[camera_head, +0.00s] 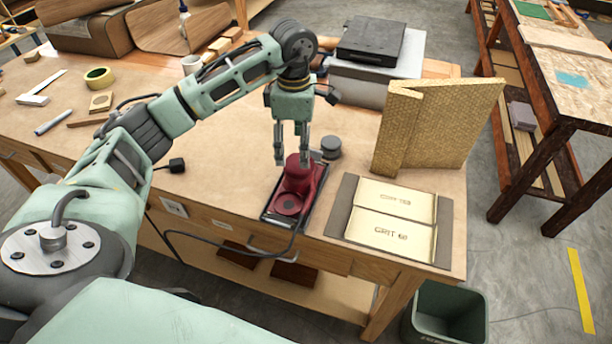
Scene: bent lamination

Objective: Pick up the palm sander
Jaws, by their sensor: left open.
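The palm sander (293,194) is dark red with a round top. It sits on a dark flat base near the front edge of the wooden workbench (240,120). A black cord runs from it over the bench front. My left gripper (291,160) points down over the far end of the sander, its fingers apart around or just above the sander's upper part. I cannot tell whether the fingers touch it. My right gripper is not in view.
Sandpaper sheets marked GRIT (388,236) lie right of the sander. A dark round knob-like piece (331,146) stands just behind it. Gold abrasive boards (450,128) stand upright at the right. A grey box (375,72) is at the back. A green bin (447,312) stands on the floor.

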